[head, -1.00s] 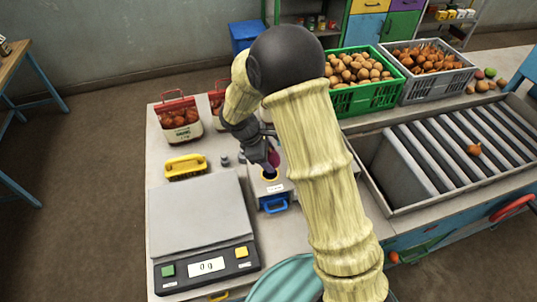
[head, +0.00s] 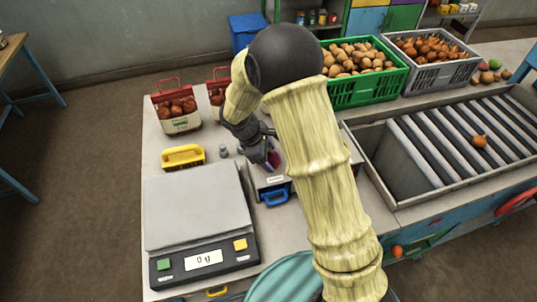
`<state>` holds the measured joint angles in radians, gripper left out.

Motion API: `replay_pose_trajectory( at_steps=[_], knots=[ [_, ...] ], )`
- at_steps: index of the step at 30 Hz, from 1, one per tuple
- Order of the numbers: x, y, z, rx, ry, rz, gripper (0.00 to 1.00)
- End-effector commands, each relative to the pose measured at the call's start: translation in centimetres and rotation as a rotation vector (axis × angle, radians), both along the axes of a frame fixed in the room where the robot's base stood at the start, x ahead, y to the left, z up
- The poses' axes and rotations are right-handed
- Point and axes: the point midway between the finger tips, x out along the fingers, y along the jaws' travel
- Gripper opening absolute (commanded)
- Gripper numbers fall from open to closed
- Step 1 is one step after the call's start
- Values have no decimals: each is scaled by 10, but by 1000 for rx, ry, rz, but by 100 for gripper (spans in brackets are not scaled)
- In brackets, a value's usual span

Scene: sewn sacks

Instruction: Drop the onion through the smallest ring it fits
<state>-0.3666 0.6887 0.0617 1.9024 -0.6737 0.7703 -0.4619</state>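A dark red onion (head: 274,160) is at the tip of my gripper (head: 268,161), just above a grey ring box with a blue handle (head: 276,196) and a small white label. My gripper appears shut on the onion, though the arm and wrist hide part of the grip. The rings in the box top are hidden behind the gripper and my arm, so I cannot tell which ring lies under the onion.
Two bags of onions stand at the back. A green crate (head: 372,92), a grey crate (head: 428,80) and a roller tray (head: 410,205) are on the right.

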Motion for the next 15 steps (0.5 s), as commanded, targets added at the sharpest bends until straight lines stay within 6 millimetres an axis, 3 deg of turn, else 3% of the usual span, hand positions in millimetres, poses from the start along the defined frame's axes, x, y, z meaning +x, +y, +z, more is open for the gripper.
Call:
replay_pose_trajectory(
  at_steps=[3,15],
  knots=[
    [0,0,0,0,0,0,83],
    [0,4,7,1,-3,3,83]
  ],
)
